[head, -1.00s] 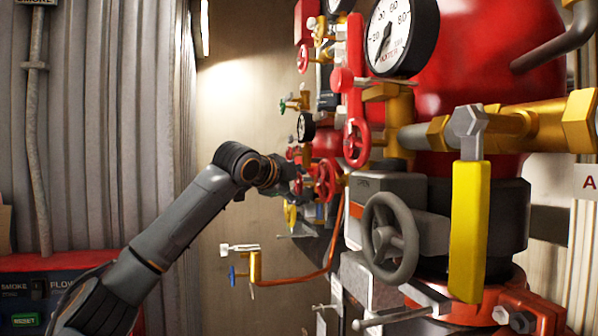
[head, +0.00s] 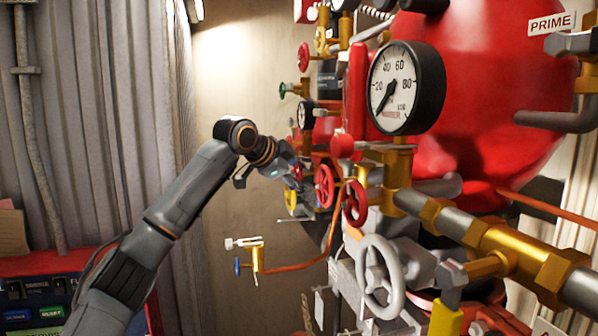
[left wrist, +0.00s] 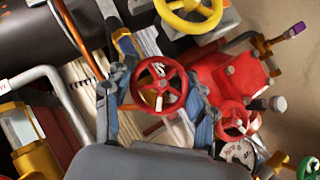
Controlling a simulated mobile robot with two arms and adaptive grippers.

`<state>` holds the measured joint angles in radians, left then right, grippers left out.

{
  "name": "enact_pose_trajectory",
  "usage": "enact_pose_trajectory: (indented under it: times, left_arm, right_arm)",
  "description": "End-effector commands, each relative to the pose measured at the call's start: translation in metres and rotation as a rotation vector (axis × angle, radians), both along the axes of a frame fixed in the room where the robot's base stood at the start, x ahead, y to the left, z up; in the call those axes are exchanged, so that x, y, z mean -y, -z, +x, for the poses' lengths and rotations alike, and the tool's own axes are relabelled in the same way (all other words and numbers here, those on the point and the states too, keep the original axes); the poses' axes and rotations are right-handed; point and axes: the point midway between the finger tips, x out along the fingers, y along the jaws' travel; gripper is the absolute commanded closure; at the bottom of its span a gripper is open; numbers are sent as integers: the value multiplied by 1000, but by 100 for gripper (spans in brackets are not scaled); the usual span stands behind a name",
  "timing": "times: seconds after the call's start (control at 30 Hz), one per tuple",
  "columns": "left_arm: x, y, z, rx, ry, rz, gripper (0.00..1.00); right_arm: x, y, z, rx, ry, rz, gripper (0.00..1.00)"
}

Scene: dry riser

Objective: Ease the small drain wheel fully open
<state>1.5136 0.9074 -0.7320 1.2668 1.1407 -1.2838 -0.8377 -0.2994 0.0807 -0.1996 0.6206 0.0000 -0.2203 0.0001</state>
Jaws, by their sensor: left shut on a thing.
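A small red handwheel (left wrist: 158,86) sits between the two fingers of my left gripper (left wrist: 160,100) in the left wrist view. The fingers are shut on it, one at each side of its rim. In the head view my left gripper (head: 290,172) reaches the valve cluster from the left, and the held wheel is mostly hidden behind it. Two more red wheels, one (head: 324,186) and another (head: 355,203), stand just right of the gripper. No readable label shows which wheel is the drain. My right gripper is not in view.
A large grey handwheel (head: 380,276), a pressure gauge (head: 406,88) and brass pipework (head: 480,240) crowd the right. In the wrist view a yellow wheel (left wrist: 190,12) and another red wheel (left wrist: 232,120) lie close to the fingers. The wall side left of the cluster is open.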

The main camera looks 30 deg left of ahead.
Motion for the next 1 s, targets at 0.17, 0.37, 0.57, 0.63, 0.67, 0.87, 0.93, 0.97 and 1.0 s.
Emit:
enact_pose_trajectory:
  times: [0.17, 0.37, 0.57, 0.63, 0.67, 0.87, 0.93, 0.97, 1.0]
  left_arm:
    - [0, 0, 0, 2, 0, -2, 75]
    - [0, 0, 0, 2, 0, -2, 20]
    - [0, 0, 0, 3, 0, 0, 20]
    - [0, -1, 0, 4, 0, 0, 20]
    - [0, -1, 0, 4, 0, 0, 20]
    - [0, 0, 0, 9, -1, 5, 20]
    - [0, 1, 0, 20, -1, 16, 20]
    - [0, 2, 0, 25, 0, 23, 20]
    - [0, 3, 0, 35, 0, 35, 20]
  right_arm:
    - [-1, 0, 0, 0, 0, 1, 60]
    - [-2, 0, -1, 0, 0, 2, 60]
    - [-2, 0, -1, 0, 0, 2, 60]
    - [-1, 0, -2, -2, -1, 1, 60]
    - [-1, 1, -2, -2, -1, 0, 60]
    - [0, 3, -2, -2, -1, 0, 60]
    - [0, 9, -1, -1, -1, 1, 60]
    - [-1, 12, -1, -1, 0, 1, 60]
    - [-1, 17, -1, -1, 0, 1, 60]
